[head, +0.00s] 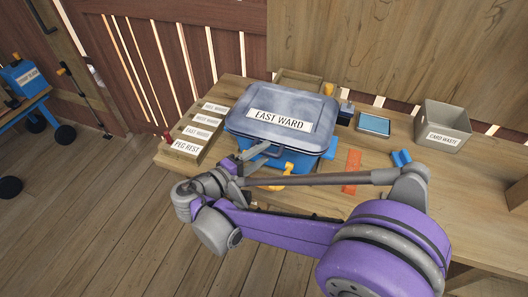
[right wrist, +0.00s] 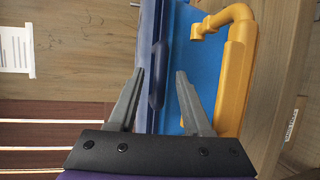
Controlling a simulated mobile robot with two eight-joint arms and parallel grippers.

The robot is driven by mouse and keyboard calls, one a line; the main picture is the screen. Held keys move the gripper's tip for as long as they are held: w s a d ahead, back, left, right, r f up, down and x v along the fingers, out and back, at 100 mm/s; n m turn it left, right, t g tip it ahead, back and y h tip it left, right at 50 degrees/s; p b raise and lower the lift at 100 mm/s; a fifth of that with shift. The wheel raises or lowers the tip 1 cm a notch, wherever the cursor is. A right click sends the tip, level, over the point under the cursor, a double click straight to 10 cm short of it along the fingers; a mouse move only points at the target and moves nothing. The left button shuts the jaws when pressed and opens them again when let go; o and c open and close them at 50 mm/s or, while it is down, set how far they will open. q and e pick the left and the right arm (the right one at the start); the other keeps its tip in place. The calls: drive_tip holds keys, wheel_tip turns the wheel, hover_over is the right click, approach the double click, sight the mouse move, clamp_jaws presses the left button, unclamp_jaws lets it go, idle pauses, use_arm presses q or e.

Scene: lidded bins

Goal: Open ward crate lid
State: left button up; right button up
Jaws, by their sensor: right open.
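The ward crate is a blue box (head: 312,160) on the wooden table, with a label reading EAST WARD on its grey-blue lid (head: 290,104). The lid lies shut on the box. A yellow handle (right wrist: 238,75) is on the crate's blue front wall (right wrist: 208,70); it shows partly behind my arm in the head view. My right gripper (head: 252,157) is open at the lid's front edge. In the right wrist view, the dark blue lid edge with a rounded tab (right wrist: 158,75) lies between its spread fingers (right wrist: 161,76). Contact cannot be told. My left gripper is not in view.
A wooden peg rest (head: 186,147) with several labels stands left of the crate. To the right are a blue pad in a tray (head: 374,124), a card waste bin (head: 443,126), an orange strip (head: 351,172) and a small blue object (head: 401,158). A wooden wall stands behind.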

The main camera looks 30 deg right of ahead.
drive_tip(key=shift+w+d+f, duration=0.1)
drive_tip(key=shift+w+d, duration=0.05)
drive_tip(key=shift+d, duration=0.45)
clamp_jaws()
idle(1.1)
